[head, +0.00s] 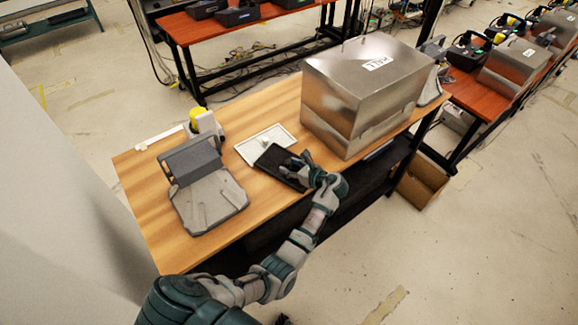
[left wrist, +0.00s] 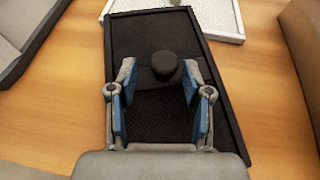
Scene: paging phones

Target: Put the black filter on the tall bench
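The black filter (head: 272,160) is a flat dark rectangular panel with a raised rim, lying on the wooden bench (head: 140,175) near its front edge. In the left wrist view the filter (left wrist: 150,35) has a round black knob (left wrist: 165,66) at its middle. My left gripper (head: 296,168) is over the filter. In the left wrist view its blue-padded fingers (left wrist: 160,75) are apart, one on each side of the knob, with a gap visible on the left. My right gripper is not in view.
A white filter (head: 259,146) lies just behind the black one. A metal box (head: 350,95) stands to the right, and a grey device (head: 205,190) to the left. Red-topped benches (head: 195,28) stand behind and at right (head: 480,95). A cardboard box (head: 420,185) is on the floor.

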